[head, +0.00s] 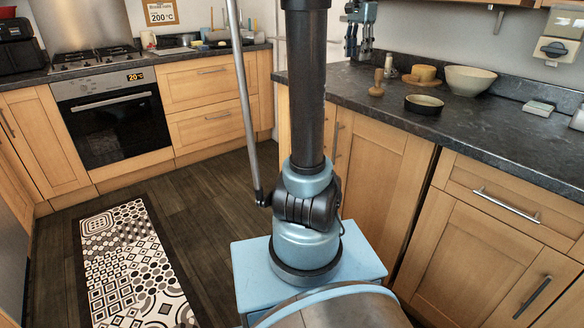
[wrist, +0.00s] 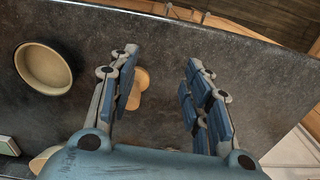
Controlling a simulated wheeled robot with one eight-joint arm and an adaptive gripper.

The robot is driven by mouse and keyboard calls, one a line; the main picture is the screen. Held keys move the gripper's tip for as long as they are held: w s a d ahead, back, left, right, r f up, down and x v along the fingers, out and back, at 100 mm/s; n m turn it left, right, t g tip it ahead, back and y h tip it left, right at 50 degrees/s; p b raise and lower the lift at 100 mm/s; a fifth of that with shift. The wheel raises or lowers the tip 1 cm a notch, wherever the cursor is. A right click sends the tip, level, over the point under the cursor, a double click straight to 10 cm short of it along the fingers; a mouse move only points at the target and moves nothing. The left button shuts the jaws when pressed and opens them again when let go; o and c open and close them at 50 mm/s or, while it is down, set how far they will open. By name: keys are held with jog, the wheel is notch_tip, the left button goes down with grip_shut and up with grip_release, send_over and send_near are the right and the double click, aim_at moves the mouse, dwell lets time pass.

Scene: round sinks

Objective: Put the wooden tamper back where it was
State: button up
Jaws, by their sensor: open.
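The wooden tamper (head: 377,83) stands upright on the dark worktop, near its front edge, in the head view. In the wrist view the tamper (wrist: 138,88) shows beside and partly behind the left finger. My gripper (head: 357,52) hangs over the worktop behind and left of the tamper in the head view, fingers pointing down. I see no contact with the tamper.
A shallow round dish (head: 424,105) stands right of the tamper. A wooden round block (head: 423,73), a pale bowl (head: 470,80) and a small box (head: 538,108) stand farther along the worktop (head: 480,125). The dish also shows in the wrist view (wrist: 45,68).

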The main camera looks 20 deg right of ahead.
jog(key=s+a+f+n+t, duration=0.1)
jog(key=s+a+f+n, duration=0.35)
jog(key=a+f, duration=0.4)
jog(key=s+a+f+n, duration=0.3)
jog(key=s+a+f, duration=0.2)
jog(key=a, duration=0.7)
jog(key=s+a+f+n, duration=0.3)
jog(key=s+a+f, duration=0.2)
jog(key=f, duration=0.4)
jog(key=s+a+f+n, duration=0.3)
jog(key=s+a+f, duration=0.2)
jog(key=s+f, duration=0.3)
jog(key=shift+f+t, duration=0.4)
jog(key=shift+f, duration=0.05)
jog(key=shift+n, duration=0.25)
